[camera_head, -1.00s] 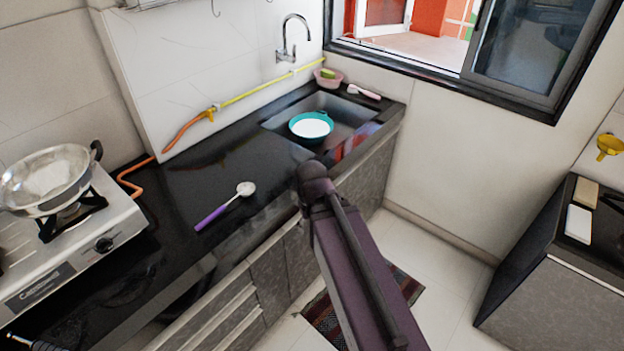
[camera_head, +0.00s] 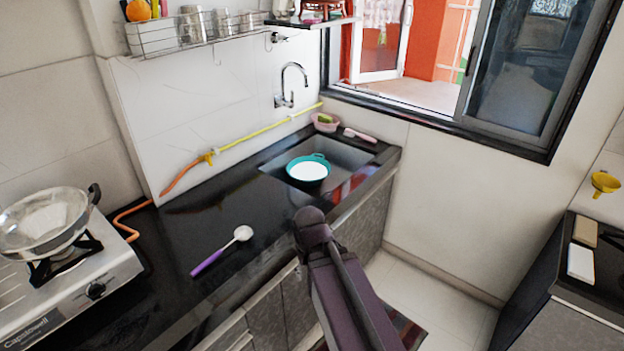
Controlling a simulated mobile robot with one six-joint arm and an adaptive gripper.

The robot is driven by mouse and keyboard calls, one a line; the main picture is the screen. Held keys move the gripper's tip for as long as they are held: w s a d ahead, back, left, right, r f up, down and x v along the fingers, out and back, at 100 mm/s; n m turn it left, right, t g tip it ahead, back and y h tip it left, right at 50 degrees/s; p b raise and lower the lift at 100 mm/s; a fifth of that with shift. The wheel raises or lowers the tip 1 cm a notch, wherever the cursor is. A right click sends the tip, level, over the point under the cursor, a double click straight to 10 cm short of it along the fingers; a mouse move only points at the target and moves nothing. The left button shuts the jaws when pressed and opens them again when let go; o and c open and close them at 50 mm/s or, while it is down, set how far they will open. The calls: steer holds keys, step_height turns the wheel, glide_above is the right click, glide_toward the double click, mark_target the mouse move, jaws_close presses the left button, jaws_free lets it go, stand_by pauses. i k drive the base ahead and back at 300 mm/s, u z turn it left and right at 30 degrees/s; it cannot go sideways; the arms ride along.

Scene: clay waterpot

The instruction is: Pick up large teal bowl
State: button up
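The teal bowl (camera_head: 308,168) sits in the sink at the far end of the black counter, its inside white. Its rim is clear and nothing covers it in this view. My arm reaches up from the bottom of the picture and ends in front of the counter's edge, below the bowl in the picture and apart from it. My gripper's fingers do not show, so I cannot see whether they are open or shut.
The sink (camera_head: 346,158) is recessed in the black counter (camera_head: 185,228). A purple-handled ladle (camera_head: 222,250) lies on the counter. A tap (camera_head: 290,85) rises behind the sink. A pink basin (camera_head: 325,122) stands at the sink's back. A steel pan (camera_head: 42,218) sits on the stove (camera_head: 75,290) at left.

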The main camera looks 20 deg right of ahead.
mark_target(308, 173)
steer(key=k, duration=0.65)
steer(key=z, duration=0.7)
steer(key=i, duration=1.7)
steer(key=u, duration=0.6)
steer(key=i, duration=0.6)
steer(key=u, duration=0.1)
